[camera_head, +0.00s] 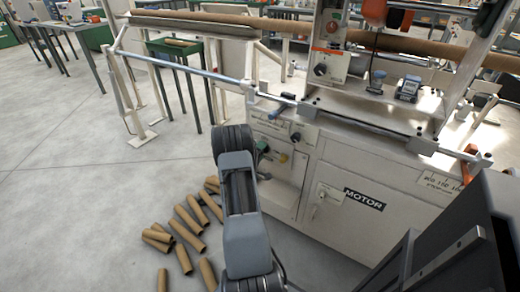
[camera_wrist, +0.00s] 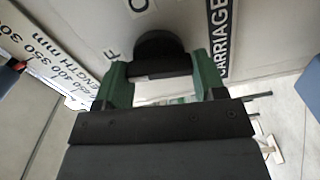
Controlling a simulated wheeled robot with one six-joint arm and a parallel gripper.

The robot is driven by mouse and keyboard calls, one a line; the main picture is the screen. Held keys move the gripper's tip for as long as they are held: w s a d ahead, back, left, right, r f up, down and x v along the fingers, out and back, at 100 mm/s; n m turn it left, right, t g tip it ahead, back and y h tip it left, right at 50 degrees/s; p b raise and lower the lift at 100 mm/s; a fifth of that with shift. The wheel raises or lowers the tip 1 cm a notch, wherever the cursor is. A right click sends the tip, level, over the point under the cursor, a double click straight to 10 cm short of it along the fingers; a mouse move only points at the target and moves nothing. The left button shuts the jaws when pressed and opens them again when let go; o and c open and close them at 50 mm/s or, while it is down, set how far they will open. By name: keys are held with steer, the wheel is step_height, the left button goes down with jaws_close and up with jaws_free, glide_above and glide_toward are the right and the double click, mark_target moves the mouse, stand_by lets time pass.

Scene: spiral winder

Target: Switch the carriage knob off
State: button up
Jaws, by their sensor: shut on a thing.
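The carriage knob (camera_wrist: 158,50) is a black round knob with a flat grip bar, on the pale panel in the wrist view. A black label (camera_wrist: 219,45) reading CARRIAGE is to its right.
The MOTOR label (camera_head: 364,199) is lower right. A long steel rail (camera_head: 195,69) runs above. Several cardboard tubes (camera_head: 187,219) lie on the floor at the left.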

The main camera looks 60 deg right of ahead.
steer(key=shift+n+p, duration=0.35)
steer(key=shift+n, duration=0.55)
steer(key=shift+f, duration=0.1)
steer(key=o, duration=0.9)
steer(key=shift+a, duration=0.1)
steer(key=a+p, duration=0.2)
steer(key=a, duration=1.1)
steer(key=shift+a, duration=0.35)
